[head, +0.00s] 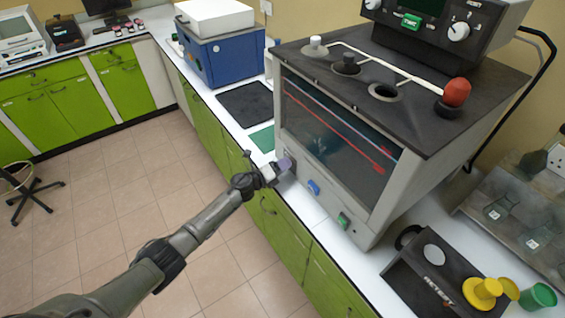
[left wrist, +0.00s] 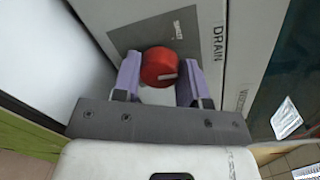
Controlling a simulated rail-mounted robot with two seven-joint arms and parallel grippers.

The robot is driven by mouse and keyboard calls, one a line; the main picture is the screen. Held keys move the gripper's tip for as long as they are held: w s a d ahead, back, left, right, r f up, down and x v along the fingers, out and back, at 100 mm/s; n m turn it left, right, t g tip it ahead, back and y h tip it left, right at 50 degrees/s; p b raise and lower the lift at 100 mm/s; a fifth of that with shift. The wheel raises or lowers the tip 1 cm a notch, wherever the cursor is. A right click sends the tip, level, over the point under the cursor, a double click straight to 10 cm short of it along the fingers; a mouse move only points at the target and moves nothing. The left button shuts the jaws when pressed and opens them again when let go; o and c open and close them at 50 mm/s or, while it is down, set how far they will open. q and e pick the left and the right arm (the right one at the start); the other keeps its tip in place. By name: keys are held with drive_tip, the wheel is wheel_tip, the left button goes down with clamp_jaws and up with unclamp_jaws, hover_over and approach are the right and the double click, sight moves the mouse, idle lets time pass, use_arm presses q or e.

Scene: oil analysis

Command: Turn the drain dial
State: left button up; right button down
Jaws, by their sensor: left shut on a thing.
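The drain dial (left wrist: 159,66) is a round red knob with a white pointer mark, on a grey plate beside the printed word DRAIN in the left wrist view. The mark points to the right, nearly level. My left gripper (head: 284,165) is at the lower left of the oil bath's (head: 370,215) front panel. In the left wrist view its purple fingers stand on either side of the dial, shut on it. In the head view the dial is hidden by the gripper. My right gripper is not in view.
A blue switch (head: 313,187) and a green switch (head: 344,220) are further right on the same panel. A black mat (head: 246,104) and a blue machine (head: 222,58) are behind.

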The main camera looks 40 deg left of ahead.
use_arm(q)
drive_tip(key=n+p, duration=0.2)
drive_tip(key=n, duration=0.3)
drive_tip(key=shift+a+r, duration=0.1)
drive_tip(key=shift+r, duration=0.05)
drive_tip(key=shift+n+g+h+p, duration=0.35)
drive_tip(key=shift+n+p, duration=0.3)
drive_tip(key=shift+n, duration=1.05)
drive_tip(key=o, duration=0.9)
drive_tip(key=p+v, duration=0.1)
drive_tip(key=v, duration=0.6)
drive_tip(key=p+v, duration=0.1)
drive_tip(key=v, duration=0.5)
drive_tip(key=shift+s+a+f, duration=0.1)
drive_tip(key=shift+s+f, duration=0.1)
drive_tip(key=shift+s, duration=0.15)
